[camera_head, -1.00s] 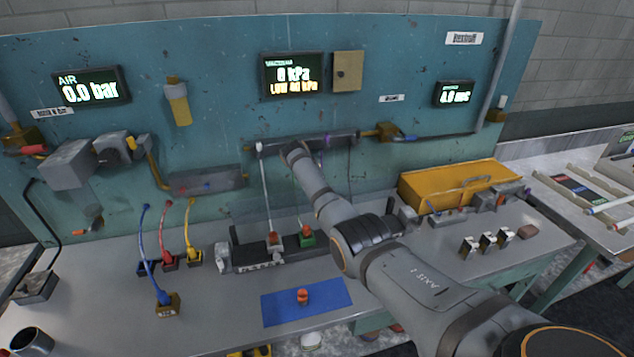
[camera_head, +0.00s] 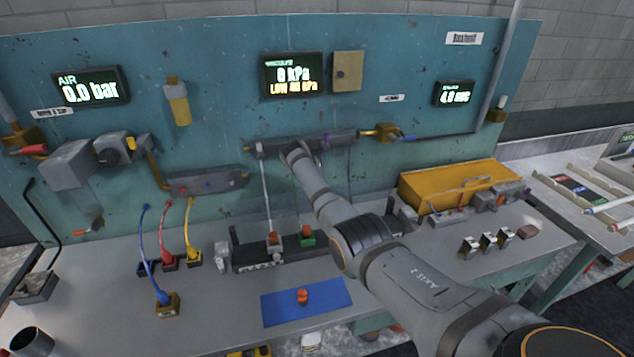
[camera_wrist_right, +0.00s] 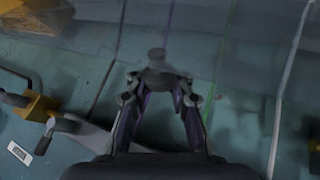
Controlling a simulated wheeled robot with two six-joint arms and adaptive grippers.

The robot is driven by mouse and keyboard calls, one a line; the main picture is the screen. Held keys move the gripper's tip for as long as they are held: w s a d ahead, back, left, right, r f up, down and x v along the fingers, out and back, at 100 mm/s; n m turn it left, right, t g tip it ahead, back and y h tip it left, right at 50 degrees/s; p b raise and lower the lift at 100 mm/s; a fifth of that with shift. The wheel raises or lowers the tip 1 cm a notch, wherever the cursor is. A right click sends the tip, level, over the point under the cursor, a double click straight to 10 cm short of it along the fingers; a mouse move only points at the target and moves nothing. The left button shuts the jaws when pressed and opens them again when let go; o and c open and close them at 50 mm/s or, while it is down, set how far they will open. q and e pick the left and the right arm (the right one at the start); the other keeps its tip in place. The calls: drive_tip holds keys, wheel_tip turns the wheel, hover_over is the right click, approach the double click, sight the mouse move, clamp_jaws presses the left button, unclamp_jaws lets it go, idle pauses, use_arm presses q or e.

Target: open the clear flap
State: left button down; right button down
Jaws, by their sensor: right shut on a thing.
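The clear flap is a faint see-through sheet and its outline is hard to make out. In the right wrist view it seems to be the hazy grey pane (camera_wrist_right: 215,50) across the upper part. My right gripper (camera_wrist_right: 160,78) is shut on a small dark knob (camera_wrist_right: 157,58) at this pane. In the head view my right arm reaches up to the teal board, and its wrist hides the fingers and the knob. A grey manifold (camera_head: 207,182) with coloured ports shows plainly left of the arm. My left gripper is not in view.
A dark horizontal bar (camera_head: 325,143) runs along the board above my wrist. Blue, red and yellow hoses (camera_head: 167,235) stand at left. A blue mat (camera_head: 325,306) with a red piece lies in front. A yellow bin (camera_head: 458,186) stands right of the arm.

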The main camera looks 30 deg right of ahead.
drive_tip(key=shift+w+a+r, duration=0.1)
drive_tip(key=shift+a, duration=0.05)
drive_tip(key=c, duration=1.5)
unclamp_jaws()
drive_tip(key=o, duration=0.4)
drive_tip(key=shift+a, duration=0.2)
drive_tip(key=shift+d, duration=0.15)
drive_tip(key=v, duration=1.2)
